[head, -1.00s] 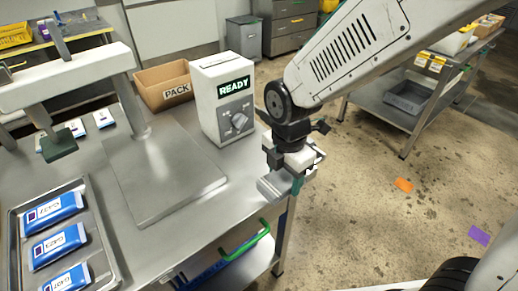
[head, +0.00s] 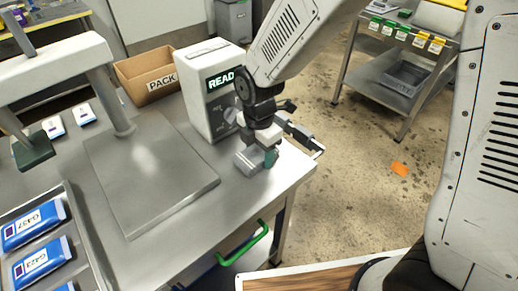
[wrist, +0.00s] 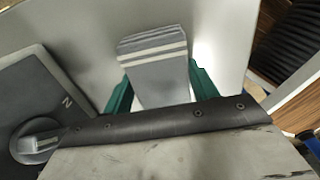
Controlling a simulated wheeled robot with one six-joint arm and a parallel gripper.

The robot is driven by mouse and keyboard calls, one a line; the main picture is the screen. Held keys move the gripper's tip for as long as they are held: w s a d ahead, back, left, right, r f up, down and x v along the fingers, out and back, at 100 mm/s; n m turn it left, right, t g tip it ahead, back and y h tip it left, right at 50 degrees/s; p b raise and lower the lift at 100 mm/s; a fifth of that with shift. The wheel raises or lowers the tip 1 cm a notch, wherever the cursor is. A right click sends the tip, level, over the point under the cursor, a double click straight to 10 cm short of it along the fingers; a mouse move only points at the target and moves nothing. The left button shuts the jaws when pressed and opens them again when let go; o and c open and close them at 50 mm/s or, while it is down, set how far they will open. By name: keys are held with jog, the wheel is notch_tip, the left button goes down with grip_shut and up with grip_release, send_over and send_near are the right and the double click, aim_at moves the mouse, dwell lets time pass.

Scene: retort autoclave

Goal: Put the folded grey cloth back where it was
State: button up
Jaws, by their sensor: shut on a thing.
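The folded grey cloth (head: 246,162) is between the fingers of my gripper (head: 262,157), over the right end of the steel table in the head view. In the wrist view the cloth (wrist: 155,68) shows pale stripes across its folded end, with the green fingers of my gripper (wrist: 160,88) on either side. My gripper is shut on it. The steel tabletop (wrist: 215,30) lies below; I cannot tell whether the cloth touches it.
The white READY box (head: 208,108) stands close behind my gripper; its dial (wrist: 38,143) shows at left in the wrist view. A PACK carton (head: 150,88), a flat steel plate (head: 140,195) and a tray of blue pouches (head: 85,240) are farther left. A green drawer handle (head: 245,248) is below the edge.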

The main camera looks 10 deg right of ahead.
aim_at(259, 152)
jog(key=shift+a, duration=0.1)
jog(key=shift+f, duration=0.15)
jog(key=o, duration=0.9)
jog(key=shift+o, duration=0.2)
notch_tip(259, 152, up, 12)
jog(key=shift+r, duration=0.25)
